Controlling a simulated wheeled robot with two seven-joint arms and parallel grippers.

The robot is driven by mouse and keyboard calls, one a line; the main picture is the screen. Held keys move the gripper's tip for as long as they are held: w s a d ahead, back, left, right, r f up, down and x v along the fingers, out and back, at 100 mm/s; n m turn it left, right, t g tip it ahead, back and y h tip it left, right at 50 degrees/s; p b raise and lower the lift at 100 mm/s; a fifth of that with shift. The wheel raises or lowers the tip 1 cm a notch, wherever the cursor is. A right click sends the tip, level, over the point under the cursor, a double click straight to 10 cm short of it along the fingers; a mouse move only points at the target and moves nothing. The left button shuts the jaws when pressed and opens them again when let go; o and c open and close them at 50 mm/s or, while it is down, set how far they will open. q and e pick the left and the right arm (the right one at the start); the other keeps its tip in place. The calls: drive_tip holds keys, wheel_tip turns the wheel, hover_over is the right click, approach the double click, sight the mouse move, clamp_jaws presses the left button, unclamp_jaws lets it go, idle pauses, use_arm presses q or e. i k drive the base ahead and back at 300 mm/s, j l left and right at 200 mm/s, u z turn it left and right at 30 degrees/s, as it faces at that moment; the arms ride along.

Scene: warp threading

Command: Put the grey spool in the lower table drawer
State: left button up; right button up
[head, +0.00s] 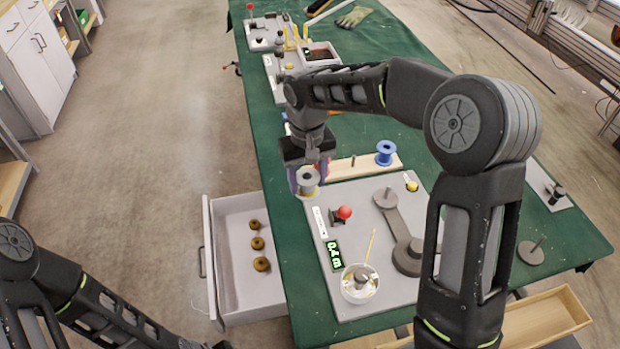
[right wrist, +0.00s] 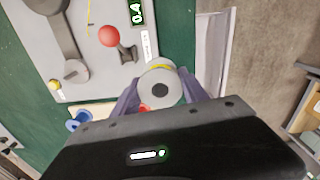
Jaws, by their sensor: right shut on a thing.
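The grey spool (head: 307,181) is between the fingers of my right gripper (head: 308,175), above the table's left edge near the back corner of the grey panel. In the right wrist view the spool (right wrist: 160,84) shows end-on, with a dark centre hole and a yellow band, clasped by both purple fingers (right wrist: 163,95). An open light-grey drawer (head: 232,215) sticks out from the table's left side, lower than the tabletop. It holds three brown-gold rings (head: 259,243). My left arm shows at lower left, but its gripper is out of frame.
The grey panel (head: 340,275) carries a red-knobbed lever (head: 344,212), a dark crank arm (head: 401,238), a green display (head: 334,255) and a white cup (head: 359,292). A blue spool (head: 385,152) stands on a wooden strip behind.

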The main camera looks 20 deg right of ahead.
sight(260, 297)
drive_tip(key=i+j+z, duration=0.1)
drive_tip(key=j, duration=1.85)
drive_tip(key=i+z, duration=0.05)
drive_tip(key=i, duration=0.05)
